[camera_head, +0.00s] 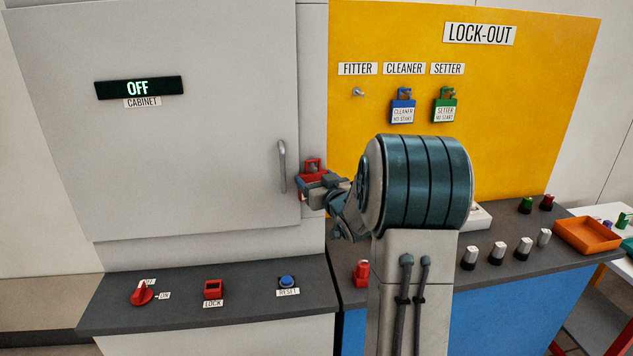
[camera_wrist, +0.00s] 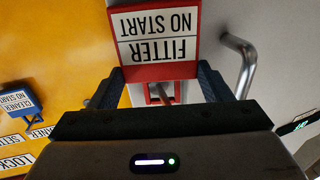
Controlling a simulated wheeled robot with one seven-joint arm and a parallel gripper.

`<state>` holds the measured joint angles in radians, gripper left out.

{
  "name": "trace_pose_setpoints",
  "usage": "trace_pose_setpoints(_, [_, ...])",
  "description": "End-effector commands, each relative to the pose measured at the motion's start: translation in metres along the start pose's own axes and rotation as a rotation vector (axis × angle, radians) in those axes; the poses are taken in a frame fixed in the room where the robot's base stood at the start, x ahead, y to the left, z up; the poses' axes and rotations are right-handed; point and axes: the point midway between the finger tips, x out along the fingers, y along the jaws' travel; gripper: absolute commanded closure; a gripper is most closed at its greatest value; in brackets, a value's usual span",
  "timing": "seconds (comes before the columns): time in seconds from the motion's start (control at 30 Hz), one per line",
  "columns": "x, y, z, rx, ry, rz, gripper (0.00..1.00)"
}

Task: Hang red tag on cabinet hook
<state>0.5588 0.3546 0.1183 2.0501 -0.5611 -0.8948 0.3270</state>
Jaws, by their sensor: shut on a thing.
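The red tag (camera_wrist: 156,68), with a white "FITTER NO START" plate, is between the fingers of my gripper (camera_wrist: 160,86) in the wrist view, reading upside down. In the head view the red tag (camera_head: 313,168) shows at the grey strip right of the cabinet door, partly hidden by my gripper (camera_head: 322,184). My gripper is shut on the tag. A short metal peg, seemingly the cabinet hook (camera_wrist: 166,92), shows at the tag's red loop. I cannot tell whether the loop is around it. The cabinet (camera_head: 170,130) is closed and its display reads OFF.
The door handle (camera_head: 283,166) is close to the left of my gripper. On the yellow lock-out board (camera_head: 540,100), the FITTER peg (camera_head: 358,92) is bare; a blue tag (camera_head: 403,108) and a green tag (camera_head: 445,106) hang beside it. A desk with knobs and buttons lies below.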

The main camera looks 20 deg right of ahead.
Motion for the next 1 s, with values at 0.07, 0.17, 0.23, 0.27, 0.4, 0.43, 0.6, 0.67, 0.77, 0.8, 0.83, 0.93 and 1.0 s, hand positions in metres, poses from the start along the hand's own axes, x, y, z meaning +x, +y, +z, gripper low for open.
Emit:
trace_pose_setpoints(0.07, [0.000, 0.000, -0.001, 0.000, 0.001, 0.000, 0.65])
trace_pose_setpoints(0.17, [0.000, 0.000, -0.001, 0.000, 0.000, 0.000, 0.65])
trace_pose_setpoints(0.23, [0.000, 0.000, 0.000, 0.000, 0.000, 0.000, 0.65])
trace_pose_setpoints(0.27, [0.000, 0.000, 0.000, 0.000, 0.001, 0.000, 0.65])
trace_pose_setpoints(0.4, [0.000, 0.000, 0.000, 0.000, 0.000, 0.000, 0.65])
trace_pose_setpoints(0.43, [0.000, 0.000, 0.000, 0.000, 0.000, 0.000, 0.26])
trace_pose_setpoints(0.6, [0.000, 0.000, 0.000, 0.000, 0.000, 0.000, 0.03])
trace_pose_setpoints(0.67, [0.000, 0.000, 0.000, 0.000, 0.000, 0.000, 0.03])
trace_pose_setpoints(0.77, [0.000, 0.000, 0.000, 0.000, 0.000, 0.000, 0.03])
trace_pose_setpoints(0.8, [-0.001, 0.000, 0.000, 0.000, 0.000, 0.001, 0.03])
trace_pose_setpoints(0.83, [-0.002, 0.000, 0.000, 0.000, 0.000, 0.001, 0.03])
trace_pose_setpoints(0.93, [-0.008, 0.001, 0.001, -0.001, 0.000, 0.002, 0.03])
trace_pose_setpoints(1.0, [-0.017, 0.001, 0.001, -0.001, 0.001, 0.003, 0.03])
